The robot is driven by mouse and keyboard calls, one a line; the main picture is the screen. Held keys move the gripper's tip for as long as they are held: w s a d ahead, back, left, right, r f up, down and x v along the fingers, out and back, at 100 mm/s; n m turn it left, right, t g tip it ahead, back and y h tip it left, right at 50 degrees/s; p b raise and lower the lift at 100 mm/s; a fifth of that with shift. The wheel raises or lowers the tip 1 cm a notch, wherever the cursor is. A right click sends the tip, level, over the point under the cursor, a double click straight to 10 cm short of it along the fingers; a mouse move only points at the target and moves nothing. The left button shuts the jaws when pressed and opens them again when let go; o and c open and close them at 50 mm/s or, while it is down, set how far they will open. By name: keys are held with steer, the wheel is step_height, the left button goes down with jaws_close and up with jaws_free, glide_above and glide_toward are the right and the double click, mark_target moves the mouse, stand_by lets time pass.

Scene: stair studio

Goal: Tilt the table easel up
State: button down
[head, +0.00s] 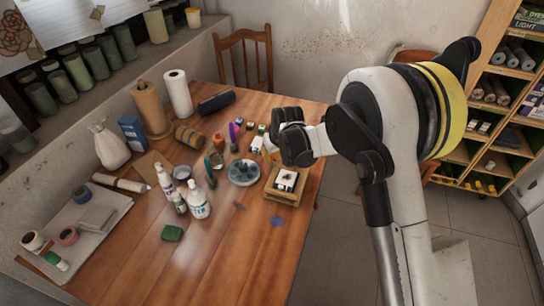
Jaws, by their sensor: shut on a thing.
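The table easel (270,195) is a small light-wood frame near the right edge of the wooden table. It looks low, and a white card with a dark picture (287,180) rests on it. My gripper (293,158) reaches in from the right, over the far side of the easel. Its dark fingers are shut on the easel's far edge, as far as I can tell. The fingers and wrist hide that edge and the exact contact. The easel's near side is in plain view.
A round palette (243,172) lies just left of the easel, with several small paint jars behind it. White bottles (198,203) and a green sponge (172,233) stand further left. The table's front right is mostly clear. A chair (245,55) and shelves (500,110) stand behind.

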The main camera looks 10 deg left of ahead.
steer(key=shift+r, duration=0.25)
steer(key=shift+s+a+r+n+t+b, duration=0.1)
steer(key=shift+s+r+n+t, duration=0.05)
steer(key=shift+s+r+t, duration=0.55)
steer(key=shift+s+a+r+n+t+b, duration=0.15)
steer(key=shift+s+r+t, duration=0.25)
steer(key=shift+r+t, duration=0.35)
steer(key=shift+s+a+r+n+t+b, duration=0.1)
steer(key=shift+s+r+t, duration=0.45)
steer(key=shift+r, duration=0.35)
steer(key=shift+s, duration=0.1)
steer(key=c, duration=1.3)
jaws_free()
steer(key=shift+a, duration=0.1)
steer(key=shift+c, duration=0.2)
